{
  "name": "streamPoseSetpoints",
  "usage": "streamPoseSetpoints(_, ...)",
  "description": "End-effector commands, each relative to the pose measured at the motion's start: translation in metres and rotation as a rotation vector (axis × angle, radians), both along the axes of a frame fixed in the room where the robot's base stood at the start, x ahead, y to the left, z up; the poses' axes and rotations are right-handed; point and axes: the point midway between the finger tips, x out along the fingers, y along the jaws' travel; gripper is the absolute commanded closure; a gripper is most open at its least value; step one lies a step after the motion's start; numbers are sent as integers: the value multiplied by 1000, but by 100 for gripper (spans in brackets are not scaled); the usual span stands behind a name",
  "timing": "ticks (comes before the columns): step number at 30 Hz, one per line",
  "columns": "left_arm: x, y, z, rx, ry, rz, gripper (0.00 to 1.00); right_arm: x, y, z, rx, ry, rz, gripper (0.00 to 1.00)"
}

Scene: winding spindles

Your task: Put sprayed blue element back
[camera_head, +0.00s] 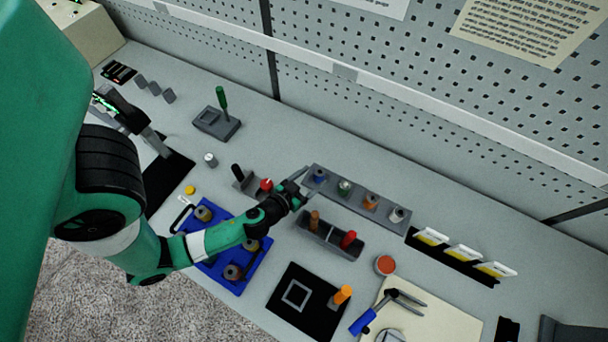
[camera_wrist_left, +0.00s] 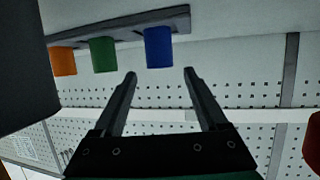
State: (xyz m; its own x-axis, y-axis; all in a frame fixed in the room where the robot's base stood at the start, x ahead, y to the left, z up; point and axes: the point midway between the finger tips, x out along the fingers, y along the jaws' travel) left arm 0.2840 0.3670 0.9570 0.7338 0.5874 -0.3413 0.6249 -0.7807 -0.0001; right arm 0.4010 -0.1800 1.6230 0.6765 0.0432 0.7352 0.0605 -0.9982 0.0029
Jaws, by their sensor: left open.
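The blue element (camera_head: 319,175) sits in the first, left-hand place of a grey rack (camera_head: 332,181). In the left wrist view it is a blue cylinder (camera_wrist_left: 158,47) on the rack (camera_wrist_left: 120,27), just beyond the fingertips and roughly in line with the gap between them. My left gripper (camera_head: 303,178) is beside the rack's left end. In the left wrist view the gripper (camera_wrist_left: 160,75) is open, with nothing between its fingers. My right gripper is not in view.
Green (camera_head: 345,186), orange (camera_head: 371,201) and grey (camera_head: 397,214) elements share the rack. A grey holder (camera_head: 328,237) with orange and red handles stands in front. A blue tray (camera_head: 243,278) lies below my left arm. The pegboard wall (camera_head: 420,120) rises behind.

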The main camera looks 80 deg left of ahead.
Motion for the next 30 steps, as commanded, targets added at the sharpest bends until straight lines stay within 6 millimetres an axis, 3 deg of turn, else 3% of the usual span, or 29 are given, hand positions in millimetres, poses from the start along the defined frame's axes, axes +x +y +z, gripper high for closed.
streamPoseSetpoints(3, -18, -16, 5, -1, 2, -7, 25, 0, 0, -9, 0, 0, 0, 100)
streamPoseSetpoints(9, -32, -25, 14, 0, 0, -1, 25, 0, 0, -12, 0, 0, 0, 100)
streamPoseSetpoints(26, -32, -25, 15, 0, -1, 1, 25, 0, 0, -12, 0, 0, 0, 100)
streamPoseSetpoints(30, -32, -25, 30, 0, -1, 1, 25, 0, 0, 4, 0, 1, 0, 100)
